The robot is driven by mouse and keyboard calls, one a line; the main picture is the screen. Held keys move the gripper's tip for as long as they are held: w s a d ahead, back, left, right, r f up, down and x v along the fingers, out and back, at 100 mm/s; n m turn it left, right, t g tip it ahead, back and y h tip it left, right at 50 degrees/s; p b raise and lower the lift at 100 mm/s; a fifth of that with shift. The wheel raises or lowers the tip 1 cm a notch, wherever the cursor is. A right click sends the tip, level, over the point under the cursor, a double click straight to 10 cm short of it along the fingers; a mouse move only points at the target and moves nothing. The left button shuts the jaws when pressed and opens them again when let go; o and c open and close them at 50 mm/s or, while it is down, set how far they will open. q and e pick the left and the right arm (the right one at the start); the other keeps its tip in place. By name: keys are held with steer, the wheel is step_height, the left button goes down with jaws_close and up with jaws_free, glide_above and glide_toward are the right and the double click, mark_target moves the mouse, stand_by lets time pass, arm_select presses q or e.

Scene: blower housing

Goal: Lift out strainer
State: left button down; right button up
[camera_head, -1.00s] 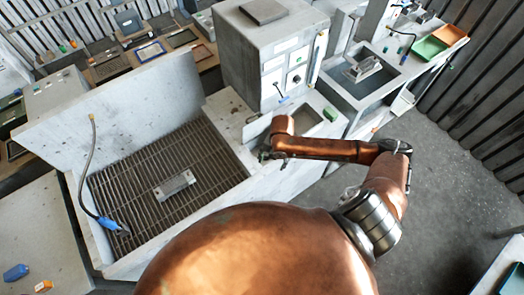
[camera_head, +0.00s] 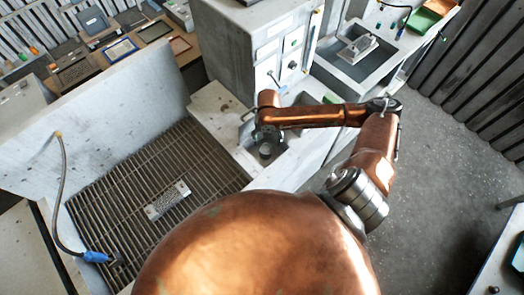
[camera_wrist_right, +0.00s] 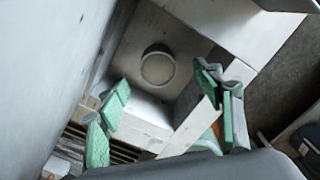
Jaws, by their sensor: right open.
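A small round grey piece (camera_head: 265,150), which looks like the strainer, sits in a recess in the pale bench. In the right wrist view the round piece (camera_wrist_right: 157,67) lies on the floor of the recess, with a lighter rim around it. My right gripper (camera_head: 262,134) is above the recess, apart from the round piece. In the wrist view the right gripper (camera_wrist_right: 165,85) is open and empty, its green pads wide apart to either side below the piece. My left gripper is not in view.
A slatted basin (camera_head: 110,180) lies to the left, with a perforated metal block (camera_head: 167,200) on its slats and a blue-ended hose (camera_head: 95,257) at its left. A tall grey cabinet (camera_head: 235,50) stands just behind the recess. The recess has raised walls.

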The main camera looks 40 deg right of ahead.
mark_target(266, 148)
steer(key=shift+w+f, duration=0.2)
steer(key=shift+f, duration=0.65)
steer(key=f, duration=0.6)
steer(key=shift+s+a+f, duration=0.25)
steer(key=shift+a+f, duration=0.05)
steer(key=shift+a, duration=0.1)
steer(key=c, duration=1.3)
steer(key=shift+r, duration=0.15)
steer(key=shift+r, duration=0.6)
steer(key=s+a+r, duration=0.2)
steer(key=a+r, duration=0.1)
steer(key=r, duration=0.1)
steer(key=s+a+r, duration=0.3)
steer(key=a, duration=0.1)
steer(key=s+a+r, duration=0.3)
steer(key=a+r, duration=0.1)
steer(key=shift+a+r, duration=0.25)
steer(key=shift+r, duration=0.05)
